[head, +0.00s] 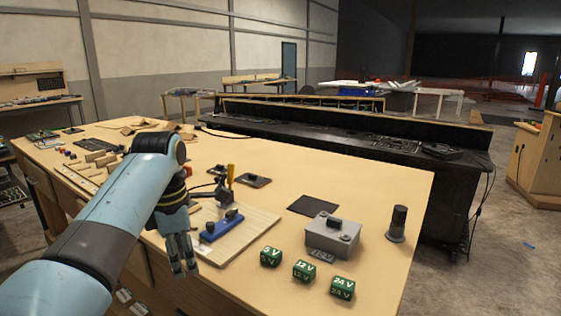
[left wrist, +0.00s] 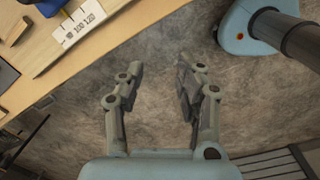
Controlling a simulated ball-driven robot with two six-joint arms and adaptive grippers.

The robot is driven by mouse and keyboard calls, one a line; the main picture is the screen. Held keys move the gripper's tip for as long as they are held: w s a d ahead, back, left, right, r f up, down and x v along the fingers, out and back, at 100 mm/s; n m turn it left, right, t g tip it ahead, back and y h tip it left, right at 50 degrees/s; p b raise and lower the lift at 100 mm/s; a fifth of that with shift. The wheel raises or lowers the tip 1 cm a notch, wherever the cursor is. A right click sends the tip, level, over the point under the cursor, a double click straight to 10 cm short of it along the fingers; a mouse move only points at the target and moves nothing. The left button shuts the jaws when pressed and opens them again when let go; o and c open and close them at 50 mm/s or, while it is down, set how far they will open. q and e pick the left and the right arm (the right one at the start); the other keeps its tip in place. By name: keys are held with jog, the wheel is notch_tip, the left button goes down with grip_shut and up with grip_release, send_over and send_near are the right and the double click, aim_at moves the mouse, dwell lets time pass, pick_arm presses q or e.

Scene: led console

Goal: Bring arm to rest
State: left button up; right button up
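My left arm comes in from the left in the head view, and its gripper (head: 183,262) hangs pointing down at the front edge of the wooden table (head: 385,188). In the left wrist view the gripper's two fingers (left wrist: 160,85) stand apart with only bare floor between them. It holds nothing. My right gripper is in neither view.
A board (head: 255,232) with a blue-based device (head: 221,226) lies near the gripper. Green blocks marked 5 V (head: 271,257), 12 V (head: 304,270) and 24 V (head: 342,288) sit near the front edge. A grey box (head: 333,236) and a dark cylinder (head: 397,222) stand further right.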

pick_arm(q)
jog(key=s+a+f+m+t, duration=0.1)
jog(key=s+a+f+m, duration=0.2)
jog(key=s+m, duration=0.35)
jog(key=s+a+f+m, duration=0.3)
jog(key=s+a+m, duration=0.1)
jog(key=s, duration=0.5)
jog(key=s+a+r+m+t+y, duration=0.1)
jog(key=s+r+m, duration=0.2)
jog(key=s+m, duration=0.45)
jog(key=s+a+r+m+t, duration=0.15)
jog(key=s+m, duration=0.35)
jog(key=s, duration=0.5)
notch_tip(320, 180, down, 36)
jog(key=s+a+g+b, duration=0.2)
jog(key=b, duration=0.7)
jog(key=s+f+g+b, duration=0.1)
jog(key=s+f+b, duration=0.5)
jog(key=s+f, duration=1.2)
notch_tip(320, 180, down, 2)
jog(key=shift+a+f, duration=0.25)
jog(key=shift+a, duration=0.05)
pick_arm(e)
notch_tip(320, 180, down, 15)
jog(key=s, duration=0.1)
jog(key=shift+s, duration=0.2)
